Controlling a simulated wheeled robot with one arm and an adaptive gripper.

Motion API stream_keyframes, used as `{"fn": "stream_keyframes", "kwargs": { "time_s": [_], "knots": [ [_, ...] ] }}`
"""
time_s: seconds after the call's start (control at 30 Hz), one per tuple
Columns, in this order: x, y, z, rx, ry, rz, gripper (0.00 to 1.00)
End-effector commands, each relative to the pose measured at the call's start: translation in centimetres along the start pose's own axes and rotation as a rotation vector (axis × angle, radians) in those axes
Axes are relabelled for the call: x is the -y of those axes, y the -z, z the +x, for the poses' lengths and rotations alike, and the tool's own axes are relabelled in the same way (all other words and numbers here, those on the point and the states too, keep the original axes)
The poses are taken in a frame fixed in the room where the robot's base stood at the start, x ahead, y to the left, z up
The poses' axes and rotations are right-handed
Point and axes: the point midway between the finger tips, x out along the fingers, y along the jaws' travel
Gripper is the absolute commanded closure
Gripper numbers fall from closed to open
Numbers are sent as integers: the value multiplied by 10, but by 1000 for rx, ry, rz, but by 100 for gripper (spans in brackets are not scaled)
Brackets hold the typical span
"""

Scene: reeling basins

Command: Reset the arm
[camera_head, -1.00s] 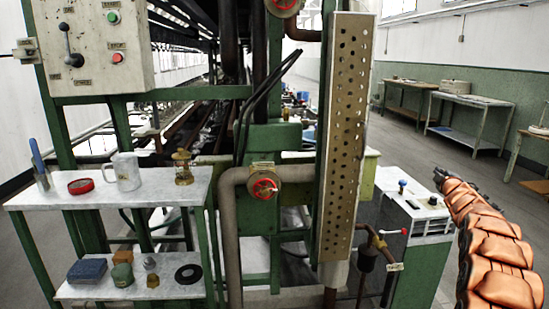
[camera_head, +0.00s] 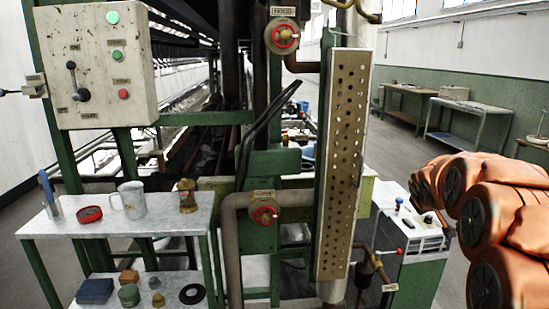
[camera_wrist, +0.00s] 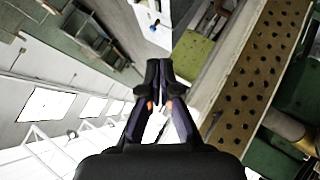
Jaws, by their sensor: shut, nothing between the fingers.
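My gripper (camera_wrist: 160,75) shows in the wrist view with its dark fingers together and nothing between them. It points into open space beside the perforated metal panel (camera_wrist: 252,75). In the head view my orange-covered arm fills the right side, and the gripper itself cannot be made out there. The perforated panel (camera_head: 343,165) stands upright left of my arm, clear of it.
A marble-topped shelf (camera_head: 110,222) at left holds a mug (camera_head: 131,200), a red tin (camera_head: 89,214) and a brass lantern (camera_head: 187,197). A white-topped cabinet (camera_head: 415,240) stands close to my arm. Tables (camera_head: 480,108) line the far green wall, with open floor before them.

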Motion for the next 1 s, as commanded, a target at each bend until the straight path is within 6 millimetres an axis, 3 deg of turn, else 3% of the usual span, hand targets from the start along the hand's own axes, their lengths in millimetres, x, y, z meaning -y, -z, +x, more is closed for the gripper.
{"fn": "stream_keyframes", "kwargs": {
  "time_s": [0.03, 0.37, 0.8, 1.0],
  "knots": [
    [7, -3, -22, 28, 24, 15, 100],
    [73, -69, -134, 263, 188, 111, 100],
    [159, -181, -301, 601, 407, 181, 100],
    [189, -232, -374, 749, 495, 193, 100]
  ]
}}
